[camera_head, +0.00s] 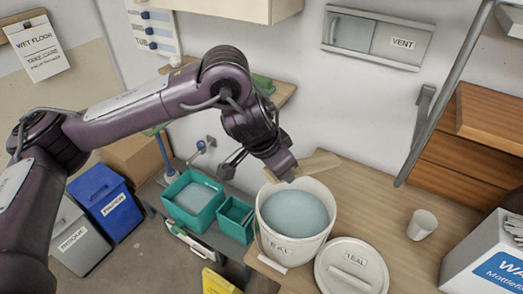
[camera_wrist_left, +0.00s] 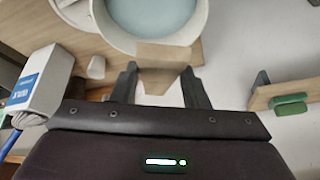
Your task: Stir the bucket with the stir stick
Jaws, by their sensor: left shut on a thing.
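The white bucket (camera_head: 272,246) labelled TEAL stands on the wooden worktop, uncovered, with pale blue glaze (camera_head: 296,215) inside. My left gripper (camera_head: 284,170) is at the bucket's far rim, shut on the light wooden stir stick (camera_head: 318,164). The stick shows at and above the far rim; I cannot tell whether it touches the rim. In the left wrist view the stick (camera_wrist_left: 166,56) is between the fingers of my gripper (camera_wrist_left: 160,84), and the bucket's glaze (camera_wrist_left: 150,14) lies beyond it. No stick is visible in the glaze. My right gripper is out of view.
A white lid (camera_head: 338,280) labelled TEAL lies at the bucket's front right. A white cup (camera_head: 422,225) and a white box (camera_head: 487,262) are farther right. Green bins (camera_head: 181,219) stand to the left. Wooden shelving (camera_head: 470,150) rises at right. Worktop between bucket and cup is clear.

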